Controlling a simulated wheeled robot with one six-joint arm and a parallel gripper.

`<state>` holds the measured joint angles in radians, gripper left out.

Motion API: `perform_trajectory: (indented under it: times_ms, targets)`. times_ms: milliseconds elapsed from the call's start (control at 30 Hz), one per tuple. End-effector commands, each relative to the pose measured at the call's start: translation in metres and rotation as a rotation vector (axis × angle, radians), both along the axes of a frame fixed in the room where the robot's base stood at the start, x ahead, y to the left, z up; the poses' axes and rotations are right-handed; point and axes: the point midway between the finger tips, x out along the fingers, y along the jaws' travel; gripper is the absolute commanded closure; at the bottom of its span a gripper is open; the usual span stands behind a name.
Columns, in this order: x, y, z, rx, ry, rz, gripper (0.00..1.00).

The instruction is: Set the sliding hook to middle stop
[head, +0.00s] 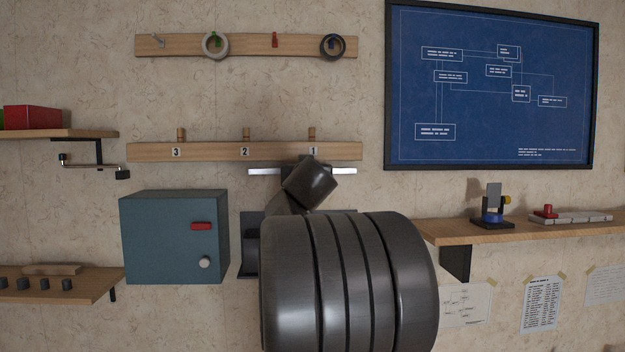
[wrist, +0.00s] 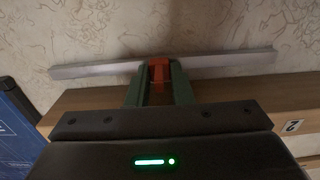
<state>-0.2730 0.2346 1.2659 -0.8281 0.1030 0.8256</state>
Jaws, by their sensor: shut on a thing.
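The sliding hook (wrist: 159,72) shows in the wrist view as a small red-orange block in front of a pale metal rail (wrist: 225,62). It sits about midway along the rail's visible length. My gripper (wrist: 158,82) has its two green fingers on either side of the block and is shut on it. In the head view the rail (head: 345,171) runs below a wooden strip with tags 3, 2 and 1. There my arm's end covers the rail's middle and hides the hook and fingertips. No stop marks on the rail can be made out.
The numbered wooden strip (head: 210,152) with pegs is just above the rail. A blue-grey cabinet (head: 150,235) hangs below left. A blue framed board (head: 490,110) is at upper right, and a shelf (head: 590,229) is below it. A hook strip with tape rolls (head: 180,46) is higher up.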

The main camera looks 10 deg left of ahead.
Motion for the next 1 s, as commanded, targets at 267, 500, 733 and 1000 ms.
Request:
perform_trajectory:
  times_ms: [267,500,733,1000]
  targets:
    - [0.000,0.000,0.001,0.000,-0.001,-0.001,0.70]
    - [0.000,0.000,0.000,0.000,0.000,0.000,0.58]
    - [-0.006,-0.002,0.000,0.000,0.000,0.000,0.58]
    - [-0.050,-0.010,-0.001,0.001,-0.002,0.001,0.58]
